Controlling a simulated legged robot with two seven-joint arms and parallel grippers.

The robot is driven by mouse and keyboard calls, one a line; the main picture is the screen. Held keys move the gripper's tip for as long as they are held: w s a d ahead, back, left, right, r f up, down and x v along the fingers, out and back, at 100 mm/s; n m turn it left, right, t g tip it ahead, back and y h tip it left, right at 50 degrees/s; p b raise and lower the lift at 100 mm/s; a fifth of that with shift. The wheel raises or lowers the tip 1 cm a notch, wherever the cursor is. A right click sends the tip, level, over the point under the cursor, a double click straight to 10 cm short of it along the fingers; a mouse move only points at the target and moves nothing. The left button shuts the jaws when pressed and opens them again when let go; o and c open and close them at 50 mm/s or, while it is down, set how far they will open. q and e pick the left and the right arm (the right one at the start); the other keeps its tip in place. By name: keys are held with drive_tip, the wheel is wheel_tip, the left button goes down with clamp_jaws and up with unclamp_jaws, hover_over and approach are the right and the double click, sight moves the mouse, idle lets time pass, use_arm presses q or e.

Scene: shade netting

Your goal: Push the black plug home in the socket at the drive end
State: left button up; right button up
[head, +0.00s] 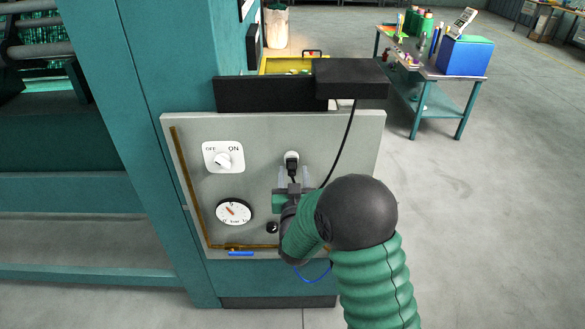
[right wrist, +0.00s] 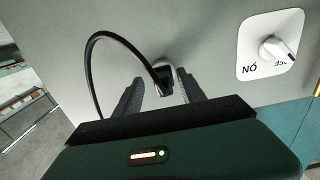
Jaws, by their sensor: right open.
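The black plug (head: 291,167) is at the white socket (head: 291,156) on the grey panel. How deep it sits cannot be told. In the right wrist view the plug (right wrist: 166,88) lies between the fingers of my right gripper (right wrist: 160,78), with a gap on each side. The pale rim of the socket (right wrist: 170,65) shows just behind it. My right gripper (head: 293,178) is open and faces the panel, its fingers around the plug without gripping it. A black cable (head: 349,140) loops from the plug to a black box above. My left gripper is out of view.
The grey panel (head: 190,190) also carries a white OFF/ON switch (head: 223,158), a round gauge (head: 234,212) and a brass pipe (head: 187,185). The black box (head: 350,78) juts out above the panel. A workbench (head: 425,70) stands beyond clear floor at the right.

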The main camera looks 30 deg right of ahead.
drive_tip(key=shift+w+d, duration=0.15)
drive_tip(key=shift+d, duration=0.05)
drive_tip(key=shift+a+r, duration=0.25)
drive_tip(key=shift+a, duration=0.35)
drive_tip(key=shift+d+f, duration=0.1)
drive_tip(key=shift+d, duration=0.2)
drive_tip(key=shift+c, duration=0.2)
drive_tip(key=shift+d, duration=0.1)
drive_tip(key=shift+c, duration=1.3)
drive_tip(key=c, duration=0.5)
drive_tip(key=shift+a, duration=0.2)
clamp_jaws()
